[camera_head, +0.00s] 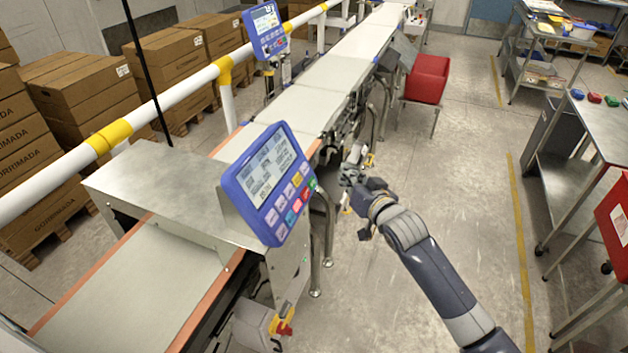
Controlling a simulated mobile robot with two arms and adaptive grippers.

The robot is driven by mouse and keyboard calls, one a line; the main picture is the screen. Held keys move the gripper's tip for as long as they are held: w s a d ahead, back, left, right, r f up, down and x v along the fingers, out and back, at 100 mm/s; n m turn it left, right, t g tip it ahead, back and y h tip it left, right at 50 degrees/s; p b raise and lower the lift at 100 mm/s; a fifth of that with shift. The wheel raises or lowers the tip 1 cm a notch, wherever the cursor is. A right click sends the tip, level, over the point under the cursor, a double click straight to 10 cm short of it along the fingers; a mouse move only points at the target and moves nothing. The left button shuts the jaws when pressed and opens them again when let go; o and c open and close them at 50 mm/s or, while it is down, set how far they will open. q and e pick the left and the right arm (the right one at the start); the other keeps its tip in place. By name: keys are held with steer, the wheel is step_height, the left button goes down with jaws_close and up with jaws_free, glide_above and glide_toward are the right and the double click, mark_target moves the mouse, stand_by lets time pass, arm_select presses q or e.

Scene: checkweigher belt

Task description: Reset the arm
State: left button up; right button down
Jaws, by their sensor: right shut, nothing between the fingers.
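My right arm reaches in from the lower right. Its gripper (355,166) is shut and empty, beside the conveyor frame and just right of the blue control panel (270,184). The gripper is small in the picture and partly overlaps the machine's legs behind it. I cannot tell whether it touches anything. My left gripper is not in view.
The checkweigher belt (300,105) runs from the lower left to the top. A second panel (265,30) stands farther along it. A red bin (427,80) sits right of the belt. Metal carts (602,135) line the right side. The floor between (450,165) is clear.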

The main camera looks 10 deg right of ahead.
steer(key=shift+f, duration=0.1)
stand_by(0.5)
